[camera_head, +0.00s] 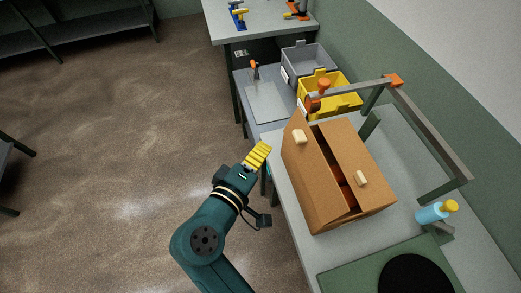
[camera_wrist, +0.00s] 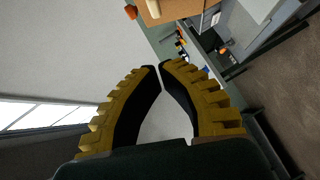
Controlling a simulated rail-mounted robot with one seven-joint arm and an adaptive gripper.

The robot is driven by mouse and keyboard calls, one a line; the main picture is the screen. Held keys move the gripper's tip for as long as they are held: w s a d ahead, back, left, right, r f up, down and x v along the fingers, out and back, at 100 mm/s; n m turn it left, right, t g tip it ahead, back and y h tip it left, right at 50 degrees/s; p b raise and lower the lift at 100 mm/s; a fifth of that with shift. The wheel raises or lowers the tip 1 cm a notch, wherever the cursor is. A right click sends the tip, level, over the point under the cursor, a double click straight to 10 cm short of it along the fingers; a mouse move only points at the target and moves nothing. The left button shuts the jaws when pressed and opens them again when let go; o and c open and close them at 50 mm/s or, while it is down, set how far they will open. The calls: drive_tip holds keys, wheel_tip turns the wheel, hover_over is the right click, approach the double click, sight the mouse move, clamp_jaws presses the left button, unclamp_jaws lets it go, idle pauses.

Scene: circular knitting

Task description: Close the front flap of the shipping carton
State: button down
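The shipping carton (camera_head: 303,190) is a brown cardboard box on the grey table. One top panel, with a beige knob (camera_head: 360,178), lies over the right side. Another panel, with a pale knob (camera_head: 299,137), slopes on the left side. A dark gap runs between them and shows a little orange inside. My gripper (camera_head: 262,148) has yellow ribbed fingers and hovers left of the carton, apart from it. In the wrist view the fingertips (camera_wrist: 160,66) meet or nearly meet, with nothing between them. Part of the carton (camera_wrist: 180,9) shows beyond them at the top.
A grey frame (camera_head: 425,135) with orange ends stands behind the carton. A blue bottle with a yellow cap (camera_head: 430,213) is to the right. A yellow bin (camera_head: 345,104) and a grey bin (camera_head: 305,62) stand farther back.

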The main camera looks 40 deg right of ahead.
drive_tip(key=w+d+f, duration=0.1)
drive_tip(key=d+f, duration=0.1)
drive_tip(key=d, duration=0.6)
drive_tip(key=shift+d+f, duration=0.3)
drive_tip(key=shift+d, duration=0.05)
drive_tip(key=shift+r+p, duration=0.15)
drive_tip(key=shift+p, duration=0.25)
